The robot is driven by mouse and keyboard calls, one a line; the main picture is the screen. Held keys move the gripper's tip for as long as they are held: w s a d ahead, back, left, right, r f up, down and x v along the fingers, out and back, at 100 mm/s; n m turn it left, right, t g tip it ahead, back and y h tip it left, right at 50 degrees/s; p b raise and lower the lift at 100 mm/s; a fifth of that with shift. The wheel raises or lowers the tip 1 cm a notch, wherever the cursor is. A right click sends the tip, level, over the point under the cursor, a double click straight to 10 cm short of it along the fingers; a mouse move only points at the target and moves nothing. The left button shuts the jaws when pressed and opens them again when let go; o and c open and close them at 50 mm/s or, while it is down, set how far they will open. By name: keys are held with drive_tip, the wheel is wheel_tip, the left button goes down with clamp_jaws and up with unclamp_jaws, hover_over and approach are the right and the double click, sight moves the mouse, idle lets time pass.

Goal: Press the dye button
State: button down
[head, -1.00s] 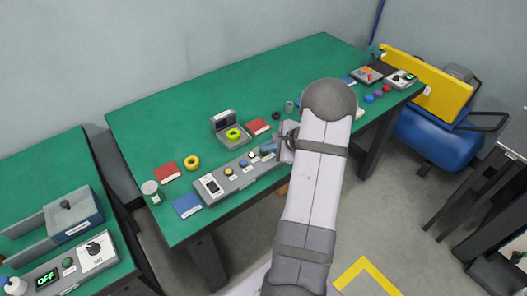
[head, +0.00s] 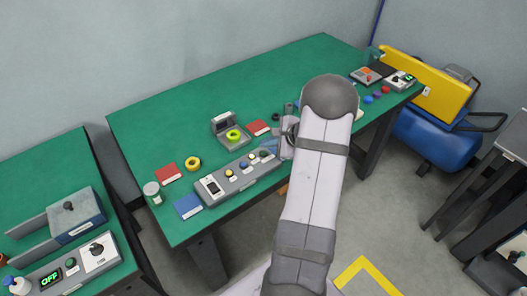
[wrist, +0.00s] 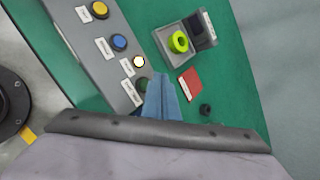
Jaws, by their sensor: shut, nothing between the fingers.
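A grey control panel (head: 225,186) lies along the front edge of the green table. Its row of buttons shows in the wrist view: a yellow button (wrist: 99,10), a blue button (wrist: 119,41), a white button with a yellow rim (wrist: 138,62) and a dark green button (wrist: 141,84). Each has a white label too small to read, so I cannot tell which is the dye button. My gripper (wrist: 160,78) is shut and empty. Its blue fingers are beside the green button and partly hide it; I cannot tell whether they touch it.
A grey open case (head: 229,124) with a yellow-green ring (head: 233,134) stands behind the panel. A red booklet (head: 257,128) and a small dark knob (wrist: 205,109) are near my gripper. A yellow ring (head: 193,163) and a blue booklet (head: 188,206) lie left.

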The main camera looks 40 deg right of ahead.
wheel_tip(320, 180, up, 4)
drive_tip(key=shift+f+p, duration=0.15)
drive_tip(key=shift+p, duration=0.8)
drive_tip(key=s+a+f+n+g+y, duration=0.1)
drive_tip(key=s+a+f+n+g, duration=0.15)
drive_tip(key=s+a+n, duration=0.35)
drive_tip(key=s+a+f+n+g+y, duration=0.15)
drive_tip(key=s+a+g, duration=0.25)
drive_tip(key=s, duration=0.5)
drive_tip(key=s+a+f+n+g, duration=0.25)
drive_tip(key=s+a+n, duration=0.2)
drive_tip(key=s, duration=0.25)
drive_tip(key=s+a+r+n+g+h, duration=0.3)
drive_tip(key=s+a+r+n, duration=0.2)
drive_tip(key=a+r+n, duration=0.15)
drive_tip(key=w+a+r+n+t+h, duration=0.2)
drive_tip(key=w+a+r+n+t, duration=0.1)
drive_tip(key=w+a+r+n, duration=0.4)
wheel_tip(320, 180, down, 21)
drive_tip(key=s+b, duration=0.2)
drive_tip(key=b, duration=1.6)
drive_tip(key=shift+a+m+b, duration=0.35)
drive_tip(key=shift+a+m, duration=0.05)
drive_tip(key=shift+m, duration=0.05)
